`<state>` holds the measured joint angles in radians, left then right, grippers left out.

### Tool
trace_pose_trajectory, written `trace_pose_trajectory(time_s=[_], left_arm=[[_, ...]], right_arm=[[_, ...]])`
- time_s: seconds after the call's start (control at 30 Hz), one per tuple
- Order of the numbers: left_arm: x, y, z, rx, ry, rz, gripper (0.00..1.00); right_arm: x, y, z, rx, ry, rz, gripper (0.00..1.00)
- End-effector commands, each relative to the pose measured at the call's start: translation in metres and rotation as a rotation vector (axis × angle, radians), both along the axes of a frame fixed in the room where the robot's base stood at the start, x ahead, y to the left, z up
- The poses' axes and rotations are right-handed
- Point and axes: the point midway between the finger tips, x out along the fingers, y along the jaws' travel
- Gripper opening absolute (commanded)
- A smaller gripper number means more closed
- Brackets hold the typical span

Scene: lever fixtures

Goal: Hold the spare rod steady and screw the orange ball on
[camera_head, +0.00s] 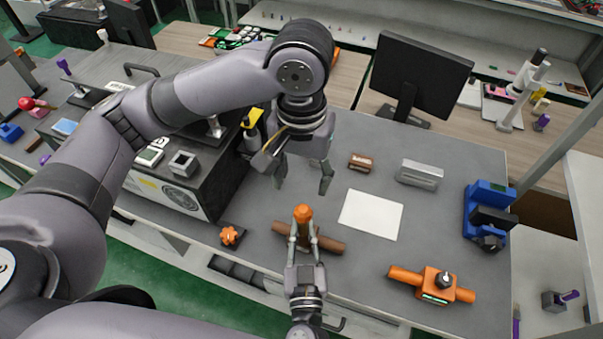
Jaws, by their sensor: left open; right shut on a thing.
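The orange ball (303,213) stands near the middle of the table, at the fingertips of my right gripper (303,236). My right gripper comes from the near edge and is shut on what looks like the spare rod, just below the ball. The rod is mostly hidden between the fingers, and I cannot tell whether the ball is threaded on it. My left gripper (302,184) is open and empty, pointing down beyond and above the ball, apart from it.
A brown bar (329,245) lies behind my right gripper. An orange knob (231,235) is left of it. A white sheet (371,214), grey block (420,175), blue fixture (488,212) and orange fixture (436,283) stand right. A dark panel box (190,198) stands left.

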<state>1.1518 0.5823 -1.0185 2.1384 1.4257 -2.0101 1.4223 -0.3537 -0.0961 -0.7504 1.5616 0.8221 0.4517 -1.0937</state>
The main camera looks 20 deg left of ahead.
Motion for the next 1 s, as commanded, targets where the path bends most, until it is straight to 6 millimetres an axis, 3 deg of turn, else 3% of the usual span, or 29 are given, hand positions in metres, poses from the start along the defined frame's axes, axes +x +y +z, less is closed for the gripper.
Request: trace_pose_trajectory(time_s=[0.27, 0.7, 1.0], left_arm=[[0.000, 0.004, -0.001, -0.019, -0.012, -0.163, 0.54], [0.000, 0.016, -0.001, -0.078, -0.106, -0.896, 0.54], [-0.001, 0.017, -0.005, -0.082, -0.135, -1.075, 0.54]], right_arm=[[0.000, 0.000, 0.000, 0.000, 0.001, 0.000, 0.00], [0.000, 0.000, 0.000, 0.000, 0.001, 0.000, 0.00], [0.000, 0.000, 0.000, 0.000, 0.001, 0.000, 0.00]])
